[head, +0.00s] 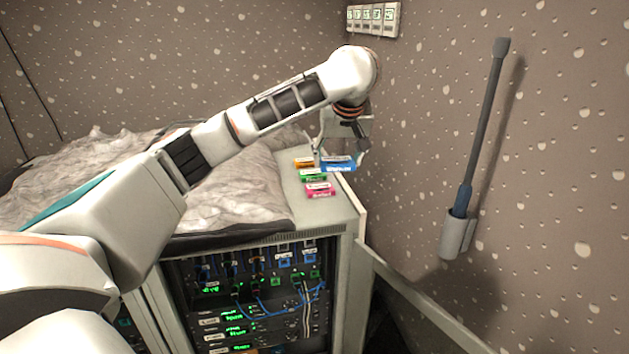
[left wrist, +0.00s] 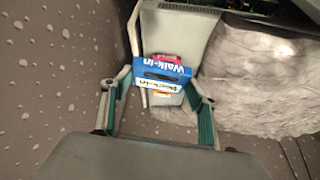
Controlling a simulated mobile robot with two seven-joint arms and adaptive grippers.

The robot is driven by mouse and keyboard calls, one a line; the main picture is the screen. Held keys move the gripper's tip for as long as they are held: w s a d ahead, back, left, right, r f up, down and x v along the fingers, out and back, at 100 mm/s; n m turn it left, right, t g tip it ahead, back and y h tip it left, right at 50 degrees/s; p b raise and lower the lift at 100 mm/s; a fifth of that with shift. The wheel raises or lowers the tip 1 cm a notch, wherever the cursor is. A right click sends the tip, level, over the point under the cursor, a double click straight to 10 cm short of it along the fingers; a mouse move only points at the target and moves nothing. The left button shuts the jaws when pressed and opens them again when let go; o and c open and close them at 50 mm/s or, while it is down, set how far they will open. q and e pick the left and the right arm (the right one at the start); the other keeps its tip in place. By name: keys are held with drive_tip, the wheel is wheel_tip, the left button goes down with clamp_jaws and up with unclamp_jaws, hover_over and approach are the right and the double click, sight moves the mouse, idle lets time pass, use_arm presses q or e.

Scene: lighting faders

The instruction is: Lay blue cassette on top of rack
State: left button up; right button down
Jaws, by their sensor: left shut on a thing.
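The blue cassette (head: 338,165) is between the fingers of my left gripper (head: 342,146), at the back right of the rack top. In the left wrist view the blue cassette (left wrist: 158,68) reads "Walk-in" and spans between the fingertips of my left gripper (left wrist: 160,86), which is shut on it. The rack (head: 342,210) has a pale flat top. I cannot tell whether the cassette touches that top or is held just above it. My right gripper is not in view.
Orange (head: 303,162), green (head: 313,175) and pink (head: 320,190) cassettes lie on the rack top, close to the blue one. A crumpled grey cloth (head: 240,185) covers the area to the left. The dotted wall (head: 420,150) is close on the right. The front right of the top is clear.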

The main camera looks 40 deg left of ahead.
use_arm(q)
wheel_tip(320, 180, up, 5)
drive_tip(key=n, duration=0.2)
hover_over(328, 209)
drive_tip(key=s+d, duration=0.1)
drive_tip(key=d, duration=0.1)
drive_tip(key=shift+s+a+f+g+y, duration=0.1)
drive_tip(key=shift+s+a+g+y, duration=0.1)
drive_tip(key=shift+g+y, duration=0.1)
wheel_tip(328, 209, down, 20)
drive_tip(key=shift+w+a+r, duration=0.1)
drive_tip(key=shift+a+r, duration=0.05)
drive_tip(key=o, duration=1.1)
drive_tip(key=v, duration=1.2)
